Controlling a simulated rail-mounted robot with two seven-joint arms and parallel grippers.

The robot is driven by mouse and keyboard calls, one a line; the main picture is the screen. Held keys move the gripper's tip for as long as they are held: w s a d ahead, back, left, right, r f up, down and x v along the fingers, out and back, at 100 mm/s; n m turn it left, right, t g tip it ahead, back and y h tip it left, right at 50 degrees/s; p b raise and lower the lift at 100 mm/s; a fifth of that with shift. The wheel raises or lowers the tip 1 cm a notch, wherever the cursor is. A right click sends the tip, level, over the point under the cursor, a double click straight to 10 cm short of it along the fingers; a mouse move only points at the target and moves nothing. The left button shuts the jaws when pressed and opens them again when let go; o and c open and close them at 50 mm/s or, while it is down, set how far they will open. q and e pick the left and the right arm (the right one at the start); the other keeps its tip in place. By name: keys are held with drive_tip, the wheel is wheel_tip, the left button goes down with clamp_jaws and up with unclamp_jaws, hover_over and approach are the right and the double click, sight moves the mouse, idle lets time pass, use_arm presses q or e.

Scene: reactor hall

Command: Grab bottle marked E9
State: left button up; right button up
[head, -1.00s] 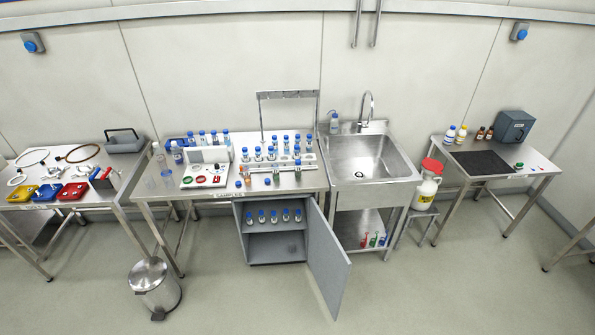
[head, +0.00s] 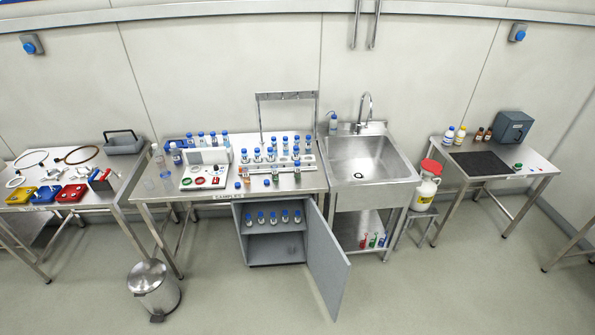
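Several small bottles with blue caps stand on the sample table. Some are in a white rack (head: 262,168) at its middle and right, and a row of them (head: 208,139) stands at the back left. More blue-capped bottles (head: 273,218) stand on the upper shelf of the open cabinet (head: 277,254) under the table. Their labels are too small to read, so I cannot tell which bottle is marked E9. Neither of my grippers is in view.
The cabinet door (head: 327,262) stands open toward the front. A pedal bin (head: 154,290) stands on the floor at the left. A sink (head: 368,160) adjoins the sample table. A side table (head: 536,164) with bottles and a grey box (head: 513,127) is at the right. The front floor is mostly clear.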

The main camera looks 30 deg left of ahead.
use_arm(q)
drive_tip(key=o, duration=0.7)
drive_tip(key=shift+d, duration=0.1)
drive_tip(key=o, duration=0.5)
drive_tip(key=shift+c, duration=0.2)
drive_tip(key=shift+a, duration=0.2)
